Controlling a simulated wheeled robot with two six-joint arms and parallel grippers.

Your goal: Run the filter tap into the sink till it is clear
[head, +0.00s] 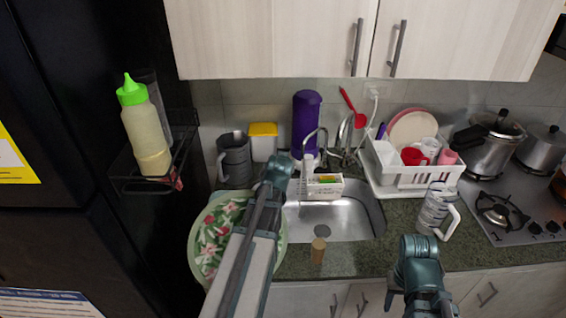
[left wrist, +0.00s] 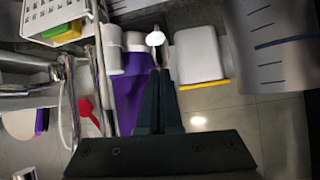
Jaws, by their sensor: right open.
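The steel sink (head: 345,218) is set in the dark counter, and I can make out no water running into it. A thin chrome arched tap (head: 325,135) stands behind the sink's left part; I cannot tell its handle or whether it runs. My left gripper (head: 278,168) is in front of the sink's back left corner, left of the tap. In the left wrist view its dark fingers (left wrist: 160,95) are together, with a small white rounded piece (left wrist: 155,38) by their tips; contact is unclear. My right gripper (head: 416,248) is open and empty over the counter's front edge, right of the sink.
A green-rimmed bowl (head: 200,262) is left of the sink. A grey jug (head: 235,160) and purple bottle (head: 304,120) stand behind. A caddy (head: 322,189) sits at the sink's back edge. A white dish rack (head: 415,176) and clear jug (head: 434,208) are right.

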